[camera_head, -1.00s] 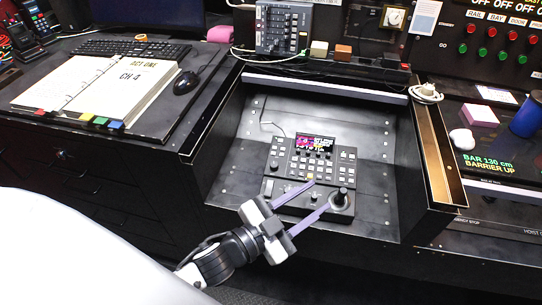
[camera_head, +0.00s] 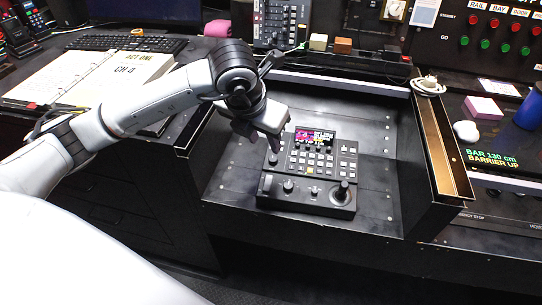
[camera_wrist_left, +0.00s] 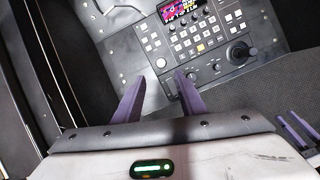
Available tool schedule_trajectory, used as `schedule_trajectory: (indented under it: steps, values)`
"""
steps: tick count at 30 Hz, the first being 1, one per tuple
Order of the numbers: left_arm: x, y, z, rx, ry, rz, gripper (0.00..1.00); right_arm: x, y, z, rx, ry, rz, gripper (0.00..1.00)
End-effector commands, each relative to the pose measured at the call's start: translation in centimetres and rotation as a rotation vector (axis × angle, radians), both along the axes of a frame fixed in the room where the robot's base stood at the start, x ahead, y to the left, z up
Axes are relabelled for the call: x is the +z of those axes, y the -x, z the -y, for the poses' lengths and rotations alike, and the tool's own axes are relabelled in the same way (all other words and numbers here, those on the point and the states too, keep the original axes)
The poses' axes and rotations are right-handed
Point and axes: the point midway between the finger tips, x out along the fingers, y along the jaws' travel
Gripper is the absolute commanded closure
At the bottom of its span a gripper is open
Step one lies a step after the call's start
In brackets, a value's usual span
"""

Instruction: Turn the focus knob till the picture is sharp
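A dark control panel (camera_head: 322,204) sits in the recessed desk bay. Its small screen (camera_head: 314,136) shows a magenta, yellow and white picture, too small to judge for sharpness. The panel has a round knob at its upper left (camera_head: 272,160), smaller knobs along its front, and a joystick (camera_head: 342,190) at the front right. I cannot read which knob is focus. My left gripper (camera_head: 260,138) hangs over the panel's left side. In the left wrist view its two purple fingers (camera_wrist_left: 160,76) are apart, with the upper-left knob (camera_wrist_left: 161,63) beyond the gap; contact is not visible.
Purple finger-like pieces (camera_wrist_left: 295,130) at the left wrist view's right edge may be my right gripper. A binder (camera_head: 60,75) and keyboard (camera_head: 130,43) lie left. The bay's right wall (camera_head: 440,140) rises beside the panel.

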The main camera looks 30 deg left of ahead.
Motion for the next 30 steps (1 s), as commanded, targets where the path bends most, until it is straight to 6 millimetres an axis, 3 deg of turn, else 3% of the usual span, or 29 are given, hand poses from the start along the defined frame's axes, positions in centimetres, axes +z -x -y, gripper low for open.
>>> schedule_trajectory:
  steps: [15, 21, 29, 30]
  values:
    - [-7.9, -3.1, -0.1, -0.004, 0.004, -0.005, 0.63, -0.3, 0.4, 0.1, -0.002, 0.001, -0.013, 0.69]
    - [-9.1, -3.7, -0.2, -0.005, 0.004, -0.002, 0.63, -0.4, 0.4, 0.1, -0.002, 0.002, -0.014, 0.69]
    - [-9.2, -3.7, -0.2, -0.006, 0.004, -0.002, 0.63, -0.2, 0.3, 0.2, -0.003, 0.002, -0.011, 0.69]
    - [-9.2, -3.7, -0.2, -0.006, 0.004, -0.002, 0.70, -0.2, 0.3, 0.2, -0.003, 0.002, -0.010, 0.69]
